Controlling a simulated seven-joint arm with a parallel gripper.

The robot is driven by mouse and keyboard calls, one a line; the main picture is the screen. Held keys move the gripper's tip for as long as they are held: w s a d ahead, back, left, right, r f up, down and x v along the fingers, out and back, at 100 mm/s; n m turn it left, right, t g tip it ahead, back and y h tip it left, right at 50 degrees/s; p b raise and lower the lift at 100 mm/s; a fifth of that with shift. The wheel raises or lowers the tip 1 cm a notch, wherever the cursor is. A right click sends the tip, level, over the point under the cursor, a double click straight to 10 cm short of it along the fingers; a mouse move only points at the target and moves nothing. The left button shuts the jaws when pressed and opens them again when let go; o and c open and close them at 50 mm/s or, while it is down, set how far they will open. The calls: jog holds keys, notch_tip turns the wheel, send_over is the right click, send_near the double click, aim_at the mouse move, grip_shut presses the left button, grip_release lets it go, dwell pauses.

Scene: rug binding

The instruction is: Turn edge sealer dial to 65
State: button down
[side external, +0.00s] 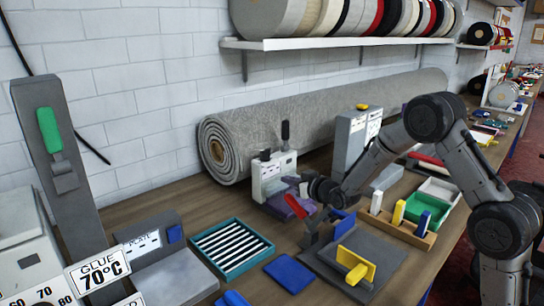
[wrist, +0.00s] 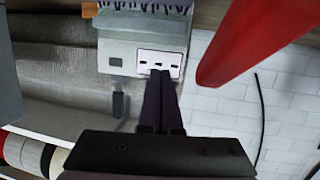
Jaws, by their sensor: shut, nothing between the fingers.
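My gripper (wrist: 160,74) is shut and empty, its dark fingers together in the wrist view. Its tips overlap the lower edge of a white panel with small dark marks (wrist: 146,60) on a grey machine (wrist: 118,42); I cannot tell whether they touch. In the side external view my gripper (side external: 290,200) is in front of the small grey-white machine with a black lever (side external: 268,172). A dial scale with 60, 70 and 80 (side external: 45,283) is partly visible at the lower left, beside a GLUE 70°C sign (side external: 99,270).
A large red part (wrist: 252,42) is close to the right of my fingers in the wrist view. A rolled grey rug (side external: 330,110) lies behind the machine. A teal slotted tray (side external: 231,252), a blue block (side external: 290,273) and a grey board with a yellow piece (side external: 357,272) are nearby.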

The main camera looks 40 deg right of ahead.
jog(key=shift+w+d+f+g, duration=0.15)
jog(key=shift+f+g, duration=0.2)
jog(key=shift+g, duration=0.85)
jog(key=s+a+r+g+y, duration=0.1)
jog(key=s+r, duration=0.1)
jog(key=r, duration=0.5)
jog(key=s+a+r+g, duration=0.1)
jog(key=a+r+g, duration=0.1)
jog(key=r, duration=0.5)
send_near(263, 158)
notch_tip(263, 158, down, 4)
jog(key=w, duration=0.3)
jog(key=shift+d, duration=0.25)
jog(key=shift+w+d, duration=0.1)
jog(key=shift+w, duration=0.5)
